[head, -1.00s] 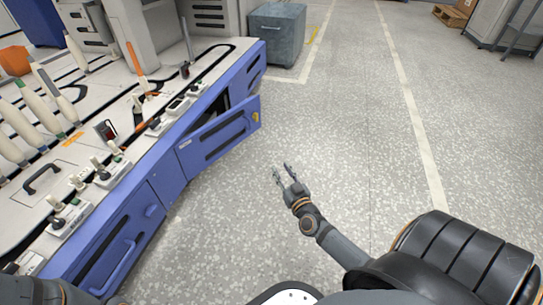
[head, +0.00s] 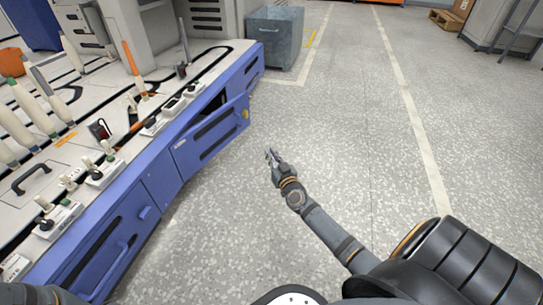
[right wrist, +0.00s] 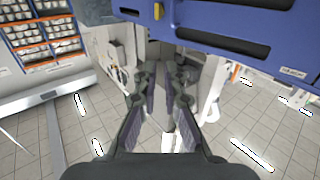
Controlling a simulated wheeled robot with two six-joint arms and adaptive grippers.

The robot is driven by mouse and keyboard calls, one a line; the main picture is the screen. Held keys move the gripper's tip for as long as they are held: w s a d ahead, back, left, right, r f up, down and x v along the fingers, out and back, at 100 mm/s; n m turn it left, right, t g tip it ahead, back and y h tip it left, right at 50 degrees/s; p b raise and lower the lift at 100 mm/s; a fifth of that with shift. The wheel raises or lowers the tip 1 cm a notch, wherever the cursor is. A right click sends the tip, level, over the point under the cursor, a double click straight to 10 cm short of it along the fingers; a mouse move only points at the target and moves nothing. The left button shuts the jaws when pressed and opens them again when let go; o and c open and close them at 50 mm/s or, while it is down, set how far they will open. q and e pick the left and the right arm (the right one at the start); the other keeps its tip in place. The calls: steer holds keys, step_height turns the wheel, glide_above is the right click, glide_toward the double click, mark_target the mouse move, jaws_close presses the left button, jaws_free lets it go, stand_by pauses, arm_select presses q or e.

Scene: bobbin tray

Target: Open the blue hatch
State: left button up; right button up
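The blue hatch (head: 212,136) is a slotted panel on the side of the blue machine. It stands partly open, its far end swung out from the machine with a dark gap behind it. A yellow mark (head: 245,114) is near its free end. My right gripper (head: 270,154) is over the floor to the right of the hatch, apart from it. In the right wrist view, its fingers (right wrist: 160,92) are spread with nothing between them, and the hatch (right wrist: 245,28) spans the top of the picture. My left gripper is out of view; only part of my left arm shows at the lower left.
The machine top (head: 75,155) carries bobbins, switch boxes and a black handle (head: 32,177). A closed blue panel (head: 110,245) with a handle is on the near side. A grey bin (head: 275,38) stands beyond the machine. The floor right of the hatch is clear.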

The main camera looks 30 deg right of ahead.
jaws_close()
steer(key=o, duration=0.7)
jaws_free()
steer(key=shift+c, duration=0.2)
steer(key=s+a, duration=0.2)
steer(key=s, duration=0.9)
steer(key=shift+s+a, duration=0.15)
steer(key=shift+s, duration=0.25)
